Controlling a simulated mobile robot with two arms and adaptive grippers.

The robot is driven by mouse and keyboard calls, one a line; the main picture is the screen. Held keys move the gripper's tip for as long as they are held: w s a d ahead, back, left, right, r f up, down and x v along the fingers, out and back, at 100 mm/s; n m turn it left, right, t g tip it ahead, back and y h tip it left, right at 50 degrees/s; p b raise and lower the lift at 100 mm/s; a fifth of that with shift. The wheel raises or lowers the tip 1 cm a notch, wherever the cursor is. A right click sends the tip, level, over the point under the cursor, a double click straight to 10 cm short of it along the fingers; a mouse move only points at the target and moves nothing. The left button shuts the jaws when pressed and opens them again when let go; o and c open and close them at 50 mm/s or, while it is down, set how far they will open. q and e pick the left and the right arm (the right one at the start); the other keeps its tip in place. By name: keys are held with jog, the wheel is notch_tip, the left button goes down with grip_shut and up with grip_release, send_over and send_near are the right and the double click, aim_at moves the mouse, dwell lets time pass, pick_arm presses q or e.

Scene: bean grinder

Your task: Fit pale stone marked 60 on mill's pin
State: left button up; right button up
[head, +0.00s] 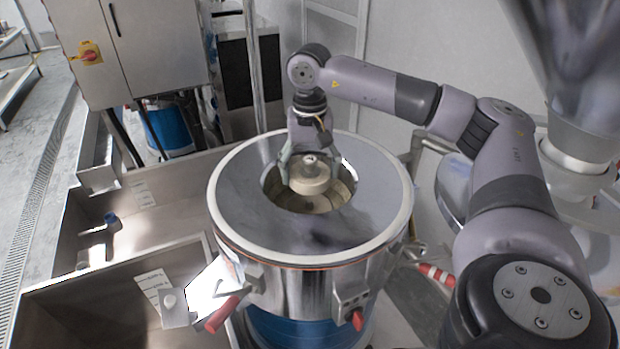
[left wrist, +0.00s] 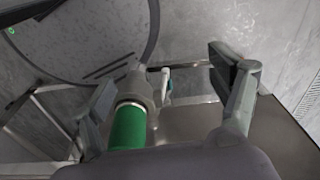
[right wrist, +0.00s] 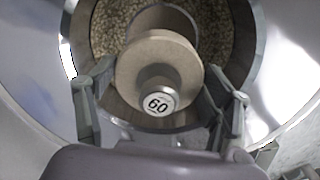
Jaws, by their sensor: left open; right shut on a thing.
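The pale stone marked 60 (head: 312,182) is a round disc with a knob on top. My right gripper (head: 315,172) is shut on it and holds it in the round opening of the steel mill (head: 245,210). In the right wrist view the stone (right wrist: 150,62) sits between the fingers (right wrist: 160,98), its black 60 facing the camera. A pale round part (right wrist: 168,17) shows partly behind the stone; I cannot tell whether it is the pin, or whether the stone touches anything below. My left gripper (left wrist: 165,95) is open and empty, outside the head view.
The mill's opening has a wide steel rim close around the right fingers. Steel sinks (head: 150,205) stand to the left, and a red-handled part (head: 222,314) sticks out at the mill's front. A green cylinder (left wrist: 128,128) lies below my left fingers.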

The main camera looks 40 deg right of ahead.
aim_at(309, 201)
jog(key=shift+s+f, duration=0.1)
jog(key=shift+f, duration=0.65)
jog(key=shift+a+f, duration=0.2)
jog(key=shift+f, duration=0.3)
notch_tip(309, 201, down, 3)
jog(key=shift+f, duration=0.6)
jog(key=o, duration=1.7)
pick_arm(q)
jog(key=shift+w+a, duration=0.1)
jog(key=shift+w, duration=0.05)
